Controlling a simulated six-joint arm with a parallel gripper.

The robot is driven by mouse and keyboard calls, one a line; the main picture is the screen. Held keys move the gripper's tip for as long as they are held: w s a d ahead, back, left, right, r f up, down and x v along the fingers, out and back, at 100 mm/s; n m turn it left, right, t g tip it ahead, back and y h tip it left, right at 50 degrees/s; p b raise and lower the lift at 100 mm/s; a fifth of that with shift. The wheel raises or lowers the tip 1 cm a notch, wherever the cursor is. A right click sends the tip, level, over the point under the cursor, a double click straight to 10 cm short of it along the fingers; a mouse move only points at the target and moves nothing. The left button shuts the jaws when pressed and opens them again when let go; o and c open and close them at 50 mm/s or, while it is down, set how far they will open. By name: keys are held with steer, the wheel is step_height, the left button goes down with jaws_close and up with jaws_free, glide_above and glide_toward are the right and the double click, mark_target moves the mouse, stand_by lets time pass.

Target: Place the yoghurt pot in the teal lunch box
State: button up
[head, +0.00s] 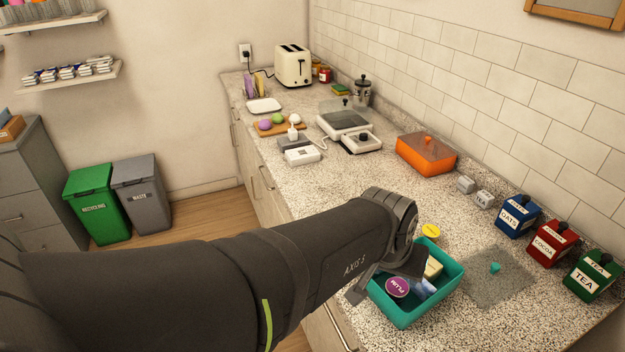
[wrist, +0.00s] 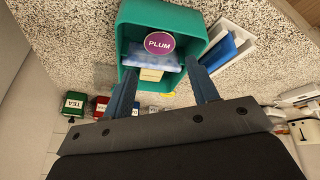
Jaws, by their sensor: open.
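The yoghurt pot, with a round purple lid marked PLUM (head: 397,287), is inside the teal lunch box (head: 405,318) at its near-left side. In the wrist view the lid (wrist: 159,43) lies within the walls of the lunch box (wrist: 127,28). A pale blue packet (head: 424,289) and a cream block (head: 433,268) share the box. My gripper (wrist: 162,70) is open, its two dark blue fingers apart with nothing held between them. It is above the box, and the pot is clear of the fingers. In the head view my wrist hides part of the box and the fingertips.
A yellow-lidded pot (head: 431,231) stands just behind the box. Blue, red and green canisters (head: 548,244) line the wall. An orange container (head: 427,155) and a scale stand farther back.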

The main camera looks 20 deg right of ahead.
mark_target(398, 285)
steer(key=shift+v, duration=1.1)
steer(key=shift+f, duration=0.1)
steer(key=x, duration=1.2)
steer(key=shift+f, duration=0.1)
steer(key=shift+r, duration=0.2)
steer(key=shift+r, duration=0.1)
